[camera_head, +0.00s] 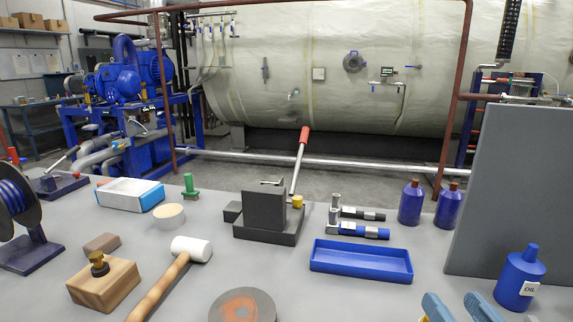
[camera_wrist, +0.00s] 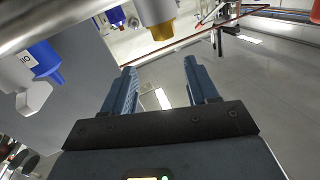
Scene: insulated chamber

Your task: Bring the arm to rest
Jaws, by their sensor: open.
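My gripper (camera_head: 459,308) shows only by its blue fingertips at the bottom right edge of the head view. They are apart, above the grey bench (camera_head: 330,293) between the blue tray and the oil bottle. In the wrist view my gripper (camera_wrist: 163,88) has both blue fingers spread, with nothing between them. The rest of my arm is out of the head view.
The blue OIL bottle (camera_head: 520,278) stands right of my gripper, with a tall grey panel (camera_head: 515,190) behind. The empty blue tray (camera_head: 361,262) lies to the left. A lever press (camera_head: 268,215), mallet (camera_head: 191,249) and grey disc (camera_head: 242,306) are farther left.

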